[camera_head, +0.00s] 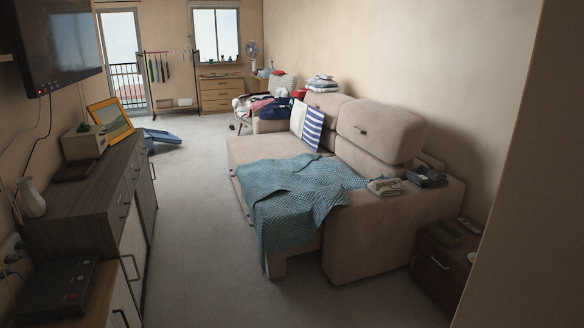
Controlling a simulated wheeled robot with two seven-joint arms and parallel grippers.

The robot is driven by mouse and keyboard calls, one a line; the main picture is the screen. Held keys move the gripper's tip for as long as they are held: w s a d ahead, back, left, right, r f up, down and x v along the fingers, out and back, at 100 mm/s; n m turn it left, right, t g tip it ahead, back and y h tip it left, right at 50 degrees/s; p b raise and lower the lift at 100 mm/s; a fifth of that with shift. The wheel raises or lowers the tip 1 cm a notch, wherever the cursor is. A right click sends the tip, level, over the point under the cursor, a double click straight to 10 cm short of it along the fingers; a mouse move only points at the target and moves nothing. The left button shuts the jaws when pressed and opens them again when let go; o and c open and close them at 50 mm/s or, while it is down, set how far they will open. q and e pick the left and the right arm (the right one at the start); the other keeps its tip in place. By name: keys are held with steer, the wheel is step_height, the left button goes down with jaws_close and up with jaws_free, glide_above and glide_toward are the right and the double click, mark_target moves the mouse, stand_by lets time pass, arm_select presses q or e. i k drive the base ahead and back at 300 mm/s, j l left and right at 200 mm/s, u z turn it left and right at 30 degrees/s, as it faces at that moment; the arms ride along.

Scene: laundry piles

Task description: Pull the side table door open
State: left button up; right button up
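A small dark brown side table (432,283) stands at the lower right, beside the near end of the beige sofa. Its front shows a metal handle (440,263), and another small handle shows at its left edge. The front looks shut, though it is dim there. A flat greenish item (446,234) and another small item lie on its top. The wall edge at the right hides part of it. Neither of my grippers is in view.
The beige sofa (385,240) with a blue blanket (290,195) fills the middle right. A long sideboard (85,205) and a lower cabinet with a dark device (60,292) line the left. The grey floor (205,255) between is clear. A near wall (540,200) closes the right.

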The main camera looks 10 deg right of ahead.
mark_target(442, 290)
steer(key=i+u, duration=0.25)
steer(key=i, duration=0.5)
steer(key=i+u, duration=0.25)
steer(key=i, duration=0.45)
steer(key=i+l+u, duration=0.1)
steer(key=i, duration=0.85)
steer(key=z, duration=2.7)
steer(key=i+l+u, duration=0.3)
steer(key=i+l, duration=0.3)
steer(key=i, duration=0.15)
steer(key=i+l+u, duration=0.3)
steer(key=i+l, duration=0.4)
